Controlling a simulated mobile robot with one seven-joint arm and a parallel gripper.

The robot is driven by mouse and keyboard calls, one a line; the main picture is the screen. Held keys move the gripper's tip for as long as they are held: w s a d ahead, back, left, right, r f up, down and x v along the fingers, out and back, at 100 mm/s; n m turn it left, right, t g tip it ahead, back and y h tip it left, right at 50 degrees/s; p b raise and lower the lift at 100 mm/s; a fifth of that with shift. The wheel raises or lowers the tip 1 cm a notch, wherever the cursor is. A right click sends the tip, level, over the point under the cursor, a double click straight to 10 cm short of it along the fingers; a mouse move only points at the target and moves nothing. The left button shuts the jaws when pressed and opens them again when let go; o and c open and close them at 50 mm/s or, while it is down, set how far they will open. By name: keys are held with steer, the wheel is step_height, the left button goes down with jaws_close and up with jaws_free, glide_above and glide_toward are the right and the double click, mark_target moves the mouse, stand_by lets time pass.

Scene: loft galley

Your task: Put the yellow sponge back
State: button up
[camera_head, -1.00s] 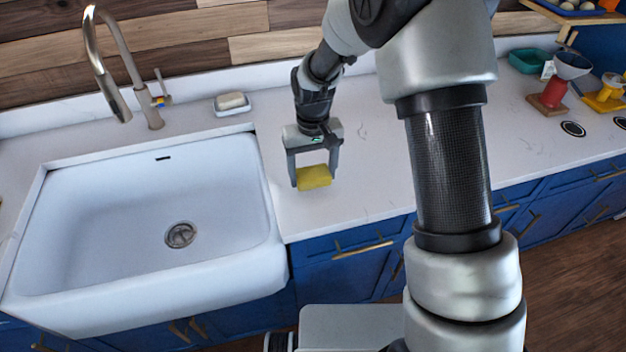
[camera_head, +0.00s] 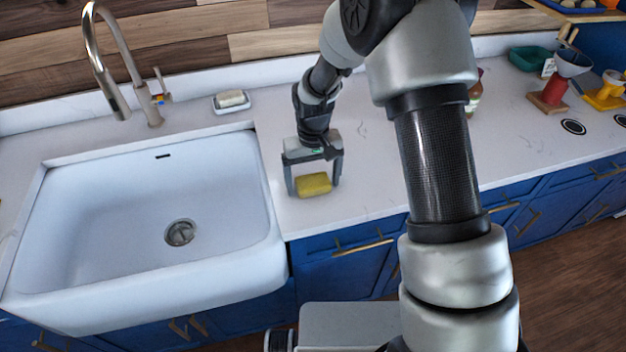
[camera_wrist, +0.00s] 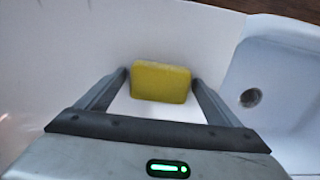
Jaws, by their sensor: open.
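The yellow sponge (camera_head: 314,184) lies on the white counter just right of the sink, near the counter's front edge. My gripper (camera_head: 314,190) is open above it, with one finger on each side of the sponge. In the wrist view the sponge (camera_wrist: 161,82) shows between and beyond the two open fingers (camera_wrist: 160,85), with a gap on each side. Whether the fingers reach down to the counter is hard to tell.
The white sink (camera_head: 150,215) is to the left, with a tall faucet (camera_head: 120,70) behind it. A small white dish (camera_head: 232,108) holding a pale bar stands behind the sink's right corner. A teal bin (camera_head: 530,58) and a red-based item (camera_head: 555,92) stand far right.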

mark_target(313, 181)
steer(key=shift+r, duration=0.1)
steer(key=shift+r+p, duration=0.3)
steer(key=shift+p, duration=0.05)
step_height(313, 181, up, 12)
steer(key=b, duration=0.1)
steer(key=s+d+r+m+t, duration=0.1)
steer(key=s+d+r, duration=0.3)
steer(key=r, duration=0.2)
steer(key=s+d+r+t, duration=0.1)
steer(key=s+d+r, duration=0.3)
steer(key=r, duration=0.2)
steer(key=s+d+r+m+t, duration=0.1)
steer(key=s+d+r, duration=0.1)
steer(key=s, duration=0.5)
steer(key=s+d+r+m+t, duration=0.1)
steer(key=s+d+r+t, duration=0.1)
steer(key=s, duration=0.6)
steer(key=shift+d+r+t, duration=0.3)
steer(key=shift+d+r, duration=0.4)
steer(key=shift+d, duration=0.5)
